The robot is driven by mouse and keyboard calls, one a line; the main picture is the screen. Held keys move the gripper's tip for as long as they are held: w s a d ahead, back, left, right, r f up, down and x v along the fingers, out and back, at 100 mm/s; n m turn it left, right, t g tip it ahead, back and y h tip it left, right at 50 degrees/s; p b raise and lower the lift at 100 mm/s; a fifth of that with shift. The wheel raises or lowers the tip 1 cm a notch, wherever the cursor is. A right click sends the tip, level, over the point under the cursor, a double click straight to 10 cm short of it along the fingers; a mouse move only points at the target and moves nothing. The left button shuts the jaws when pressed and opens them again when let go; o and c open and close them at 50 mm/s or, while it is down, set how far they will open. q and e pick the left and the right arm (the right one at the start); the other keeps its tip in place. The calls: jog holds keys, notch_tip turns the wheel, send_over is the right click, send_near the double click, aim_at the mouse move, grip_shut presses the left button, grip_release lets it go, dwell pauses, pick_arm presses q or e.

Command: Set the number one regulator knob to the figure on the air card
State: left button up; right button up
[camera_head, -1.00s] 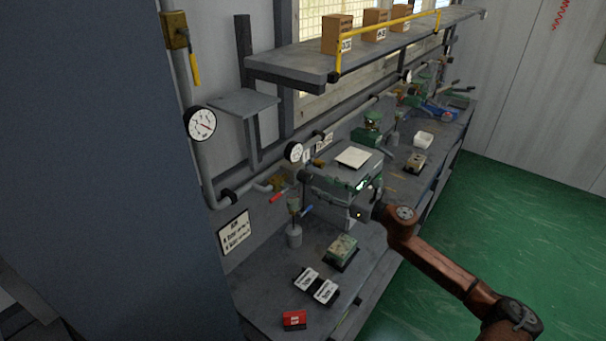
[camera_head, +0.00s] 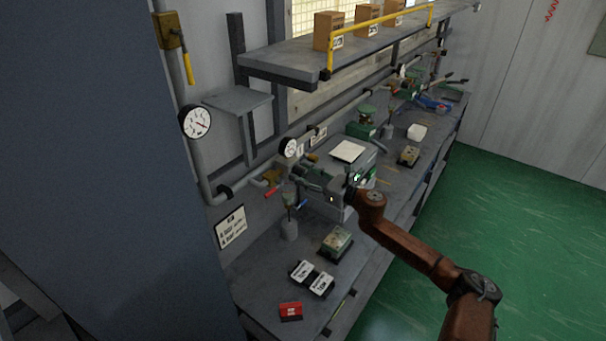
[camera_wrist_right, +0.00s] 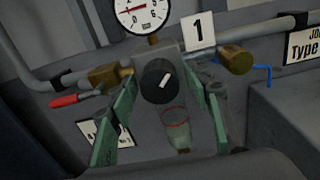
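The number one regulator shows in the right wrist view, with a black round knob (camera_wrist_right: 157,82) bearing a white pointer mark tilted up to the right. A white plate reading 1 (camera_wrist_right: 198,30) is beside it, and a round gauge (camera_wrist_right: 142,12) with a red needle is above. My right gripper (camera_wrist_right: 163,92) is open, its green fingers on either side of the knob with gaps visible. In the head view my right gripper (camera_head: 307,184) is by the wall pipe, below the small gauge (camera_head: 289,148). A white lettered card (camera_head: 231,228) leans at the wall; its text is unreadable. My left gripper is out of view.
A red-handled valve (camera_wrist_right: 72,99) is left of the regulator, and a brass fitting (camera_wrist_right: 235,60) is right. A shelf (camera_head: 285,65) overhangs the bench.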

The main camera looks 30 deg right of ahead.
jog(key=c, duration=1)
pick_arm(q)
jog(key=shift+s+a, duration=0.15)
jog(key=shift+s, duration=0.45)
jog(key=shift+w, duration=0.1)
